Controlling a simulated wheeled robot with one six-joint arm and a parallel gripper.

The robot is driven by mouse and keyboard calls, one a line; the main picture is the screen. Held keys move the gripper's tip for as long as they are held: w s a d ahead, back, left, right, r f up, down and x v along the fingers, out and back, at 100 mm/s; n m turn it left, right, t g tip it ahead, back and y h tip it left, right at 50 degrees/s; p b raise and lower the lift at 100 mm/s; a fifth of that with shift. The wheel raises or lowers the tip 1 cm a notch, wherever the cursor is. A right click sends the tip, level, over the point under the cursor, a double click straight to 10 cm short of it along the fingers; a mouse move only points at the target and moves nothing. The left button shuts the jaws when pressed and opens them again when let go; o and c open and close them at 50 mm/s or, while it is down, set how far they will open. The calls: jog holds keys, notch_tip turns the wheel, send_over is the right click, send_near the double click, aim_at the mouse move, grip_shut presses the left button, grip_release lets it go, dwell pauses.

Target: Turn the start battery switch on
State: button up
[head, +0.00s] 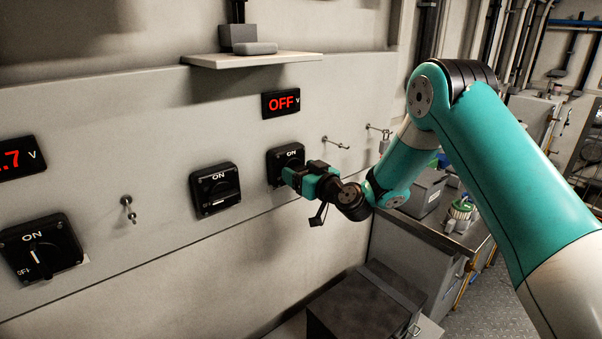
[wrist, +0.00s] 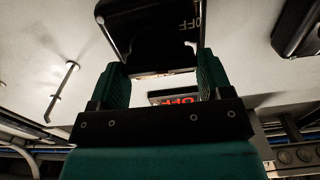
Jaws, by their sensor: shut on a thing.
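A black rotary switch (head: 284,157) marked ON is on the grey panel, below a display (head: 281,103) reading OFF in red. My gripper (head: 290,176) is at this switch, shut on its knob, with the arm reaching in from the right. In the wrist view the switch plate (wrist: 145,15) shows an OFF mark and the two green fingers of my gripper (wrist: 158,62) stand either side of the knob. The knob is mostly hidden, so its angle is hard to tell. No label naming the start battery is readable.
Hooks (head: 335,143) stick out at right. A shelf (head: 252,60) juts above; a dark box (head: 365,301) stands below.

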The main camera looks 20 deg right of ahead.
jog(key=m+b, duration=0.1)
jog(key=m, duration=0.4)
jog(key=m+b, duration=0.1)
jog(key=m, duration=0.5)
jog(key=m+b, duration=0.1)
jog(key=m, duration=0.5)
jog(key=shift+w+d+f, duration=0.1)
jog(key=shift+w+d, duration=0.05)
jog(key=shift+d, duration=0.2)
jog(key=shift+m, duration=0.5)
jog(key=o, duration=0.9)
